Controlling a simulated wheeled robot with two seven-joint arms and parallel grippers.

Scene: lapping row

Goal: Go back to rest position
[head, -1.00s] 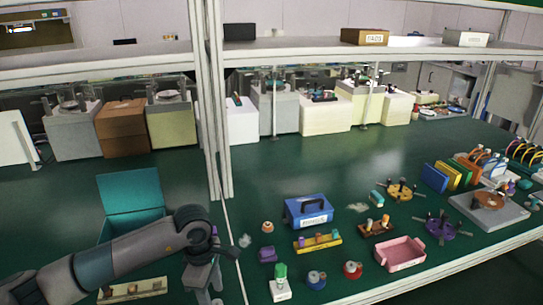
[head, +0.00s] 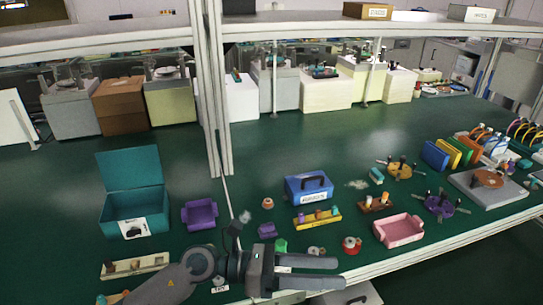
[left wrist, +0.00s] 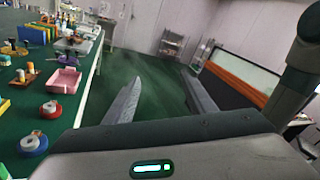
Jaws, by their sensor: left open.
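My left arm comes in from the lower left in the head view. My left gripper (head: 338,272) is open and empty at the front edge of the green table. Its two fingers point right, with a clear gap between them. In the left wrist view the fingers (left wrist: 162,85) are spread, with only green floor between them. The table (left wrist: 32,95) lies to the left in that view. My right gripper is not in view.
A red tape roll (head: 351,245) and a green-topped item (head: 281,246) stand close to the gripper. A pink tray (head: 399,230), a blue toolbox (head: 309,188), a purple tray (head: 200,214) and an open teal box (head: 135,207) stand further off. A shelf post (head: 219,120) rises behind.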

